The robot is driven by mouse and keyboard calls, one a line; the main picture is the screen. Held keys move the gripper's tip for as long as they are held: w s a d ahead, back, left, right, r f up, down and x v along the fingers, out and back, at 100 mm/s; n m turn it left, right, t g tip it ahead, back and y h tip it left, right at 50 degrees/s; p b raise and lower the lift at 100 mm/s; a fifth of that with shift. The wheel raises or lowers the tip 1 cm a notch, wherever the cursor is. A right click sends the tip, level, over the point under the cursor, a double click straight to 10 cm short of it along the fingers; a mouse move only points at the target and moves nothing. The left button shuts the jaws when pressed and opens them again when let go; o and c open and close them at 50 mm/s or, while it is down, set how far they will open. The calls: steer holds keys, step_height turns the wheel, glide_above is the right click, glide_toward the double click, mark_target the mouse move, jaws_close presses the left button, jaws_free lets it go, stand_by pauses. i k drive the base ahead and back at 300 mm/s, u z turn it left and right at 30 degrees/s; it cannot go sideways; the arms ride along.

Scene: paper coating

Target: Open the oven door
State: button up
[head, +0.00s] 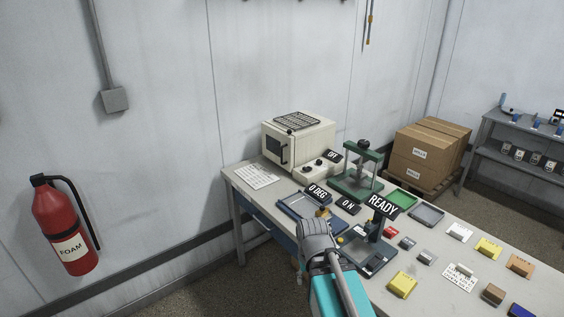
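The oven (312,143) is a cream box at the far left end of the table. Its door (274,149), with a dark window and a dark handle, faces left and looks closed. A vent grille lies on its top. A sign reading OFF stands at its control panel. My gripper (322,212) is over the near edge of the table, in front of and apart from the oven. My own wrist hides most of it, so its fingers cannot be made out.
The table (242,188) holds a printed sheet (252,176) by the oven, a green press (360,175), a blue-framed device (297,204), a stand under a READY sign (383,206) and several small blocks. A fire extinguisher (66,225) hangs at left. Boxes (425,155) stand behind.

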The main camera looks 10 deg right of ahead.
mark_target(277, 146)
steer(key=k, duration=0.15)
steer(key=u, duration=0.4)
steer(key=i, duration=1.35)
steer(key=z, duration=0.6)
